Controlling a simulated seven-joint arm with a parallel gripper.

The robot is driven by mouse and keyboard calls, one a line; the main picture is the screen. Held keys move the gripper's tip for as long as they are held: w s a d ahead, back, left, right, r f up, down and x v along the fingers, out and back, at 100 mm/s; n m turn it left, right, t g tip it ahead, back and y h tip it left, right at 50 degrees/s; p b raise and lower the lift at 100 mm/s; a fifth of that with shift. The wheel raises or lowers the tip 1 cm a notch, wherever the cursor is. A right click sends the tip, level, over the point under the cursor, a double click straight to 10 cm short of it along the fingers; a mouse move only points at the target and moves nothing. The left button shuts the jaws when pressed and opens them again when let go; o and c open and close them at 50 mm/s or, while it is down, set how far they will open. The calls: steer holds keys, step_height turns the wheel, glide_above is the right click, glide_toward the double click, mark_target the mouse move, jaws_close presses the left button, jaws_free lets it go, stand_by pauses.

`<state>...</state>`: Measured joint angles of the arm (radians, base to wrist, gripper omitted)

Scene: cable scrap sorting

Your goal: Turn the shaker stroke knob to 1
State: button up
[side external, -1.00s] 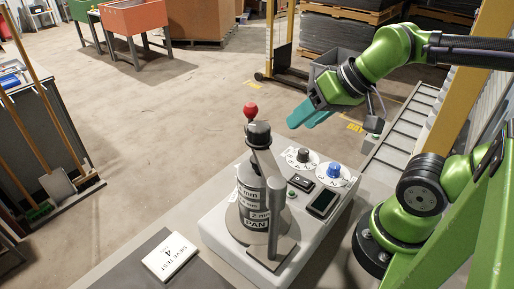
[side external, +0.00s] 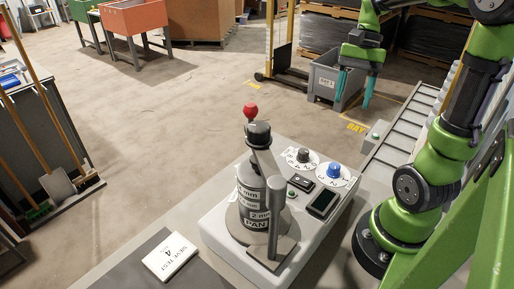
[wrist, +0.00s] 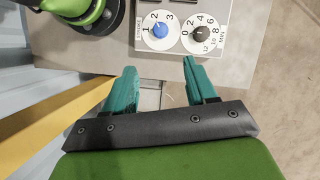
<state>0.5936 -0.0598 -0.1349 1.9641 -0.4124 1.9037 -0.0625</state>
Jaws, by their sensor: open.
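The stroke knob is blue (side external: 334,170) on a white dial at the right of the grey shaker base. In the wrist view the blue knob (wrist: 160,30) sits among the numbers 1, 2 and 3, beside lettering that looks like "STROKE". I cannot tell which number it points to. A black knob (side external: 303,155) on a second dial, marked 0 to 12 and "MIN", is beside it; it also shows in the wrist view (wrist: 200,34). My gripper (side external: 354,88) is open and empty, high above and beyond the panel, with teal fingers pointing down. Neither finger touches a knob.
The sieve stack (side external: 250,205), with a red ball-topped lever (side external: 250,110) and clamp, stands left of the knobs. A small display (side external: 323,203) and buttons sit near the dials. A roller conveyor (side external: 400,125) runs at right. A grey bin (side external: 323,90) stands behind.

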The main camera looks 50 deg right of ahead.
mark_target(335, 164)
steer(key=x, duration=1.7)
steer(key=shift+a+r, duration=0.15)
steer(key=shift+a, duration=0.05)
jaws_close()
steer(key=n+g, duration=0.1)
steer(key=n, duration=0.2)
steer(key=n+g, duration=0.1)
steer(key=n, duration=0.1)
steer(key=shift+w+n+h, duration=0.2)
steer(key=shift+n+h, duration=0.2)
steer(key=n+h, duration=0.1)
steer(key=n, duration=0.2)
steer(key=n+g+h, duration=0.1)
steer(key=n, duration=0.2)
steer(key=shift+w+a, duration=0.1)
steer(key=shift+a, duration=0.1)
jaws_free()
